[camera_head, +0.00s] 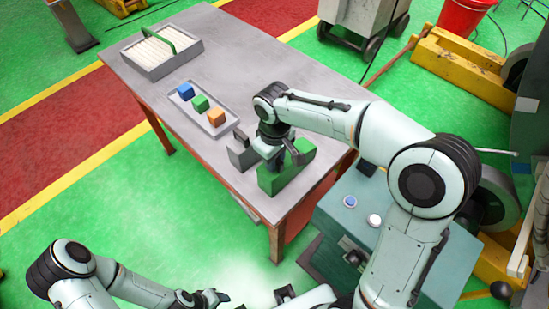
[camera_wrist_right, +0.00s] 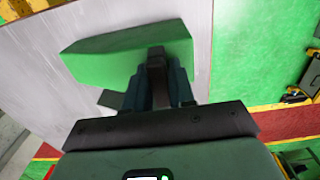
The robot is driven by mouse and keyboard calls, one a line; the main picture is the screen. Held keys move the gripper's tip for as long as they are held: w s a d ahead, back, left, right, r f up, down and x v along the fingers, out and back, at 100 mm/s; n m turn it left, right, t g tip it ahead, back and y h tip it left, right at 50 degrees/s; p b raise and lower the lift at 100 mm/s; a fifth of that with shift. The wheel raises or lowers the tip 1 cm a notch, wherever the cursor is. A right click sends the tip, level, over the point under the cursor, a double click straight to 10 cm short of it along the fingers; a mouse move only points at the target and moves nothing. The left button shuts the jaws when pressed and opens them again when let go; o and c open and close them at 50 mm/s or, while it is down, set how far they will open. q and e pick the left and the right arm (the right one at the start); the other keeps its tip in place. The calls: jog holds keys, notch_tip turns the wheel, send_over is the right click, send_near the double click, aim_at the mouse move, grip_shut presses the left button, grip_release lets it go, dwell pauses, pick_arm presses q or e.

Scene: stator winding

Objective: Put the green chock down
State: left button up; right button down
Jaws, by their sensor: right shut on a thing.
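The green chock (camera_head: 290,177) is at the near right end of the grey table (camera_head: 262,67). My right gripper (camera_head: 274,148) comes down over it from above and is shut on it. In the right wrist view the green chock (camera_wrist_right: 110,58) lies across the fingers (camera_wrist_right: 160,80), with the pale table top behind it. The chock is at or just above the table; I cannot tell if it touches. The gripper hides part of it. My left gripper (camera_head: 215,298) is low at the bottom edge, away from the table, and its finger opening is unclear.
A dark grey block (camera_head: 240,153) stands just left of the chock. A small tray (camera_head: 215,129) holds a blue, a green and an orange cube. A larger tray (camera_head: 148,70) of white rods stands at the far left. A teal box with buttons (camera_head: 337,230) stands off the table's near right.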

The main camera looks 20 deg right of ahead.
jog(key=c, duration=1)
grip_release()
jog(key=shift+f, duration=0.1)
jog(key=shift+o, duration=0.2)
pick_arm(q)
jog(key=w+r+p, duration=0.2)
jog(key=shift+r, duration=0.3)
pick_arm(e)
notch_tip(320, 180, up, 12)
